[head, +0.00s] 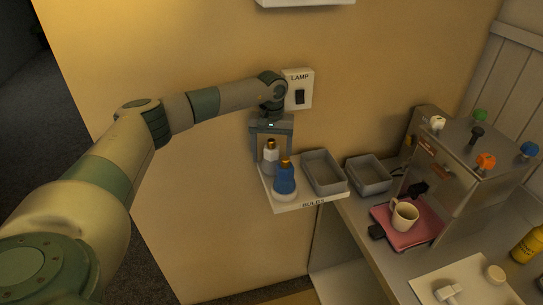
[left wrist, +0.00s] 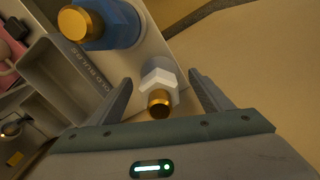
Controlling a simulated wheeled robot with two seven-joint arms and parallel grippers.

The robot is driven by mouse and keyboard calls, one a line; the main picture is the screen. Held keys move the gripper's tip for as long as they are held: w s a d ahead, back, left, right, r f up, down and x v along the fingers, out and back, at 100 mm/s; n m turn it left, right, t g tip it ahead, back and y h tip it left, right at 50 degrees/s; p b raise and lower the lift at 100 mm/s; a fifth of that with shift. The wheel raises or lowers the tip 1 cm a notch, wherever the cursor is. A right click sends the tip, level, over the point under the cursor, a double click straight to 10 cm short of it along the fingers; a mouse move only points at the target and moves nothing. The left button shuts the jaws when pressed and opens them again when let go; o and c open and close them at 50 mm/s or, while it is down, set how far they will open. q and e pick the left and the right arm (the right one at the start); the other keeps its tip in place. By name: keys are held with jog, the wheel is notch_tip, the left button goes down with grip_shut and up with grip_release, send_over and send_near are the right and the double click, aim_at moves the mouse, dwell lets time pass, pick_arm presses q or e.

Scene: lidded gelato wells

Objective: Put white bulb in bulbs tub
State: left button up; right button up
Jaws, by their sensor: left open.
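The white bulb (head: 269,157), with a gold end and a pale faceted body, stands upright on the small wall shelf. My left gripper (head: 272,158) points down over it, open, with a finger on either side. In the left wrist view the white bulb (left wrist: 159,84) shows between the two fingers (left wrist: 160,88), with a gap at each side. A blue bulb (head: 285,180) with a gold end stands just in front of it; it also shows in the left wrist view (left wrist: 112,22). A grey tub (head: 339,187) sits beside them. My right gripper is out of view.
The white shelf (head: 276,207) has "BULBS" on its front edge. A second grey tub (head: 368,185) stands on the counter to the right, near a machine with coloured knobs and a mug (head: 404,216) on a pink mat. A "LAMP" switch (head: 300,97) is on the wall close to my left wrist.

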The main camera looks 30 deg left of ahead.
pick_arm(q)
jog(key=shift+f, duration=0.2)
dwell(0.3)
jog(key=c, duration=1.2)
jog(key=shift+r, duration=0.1)
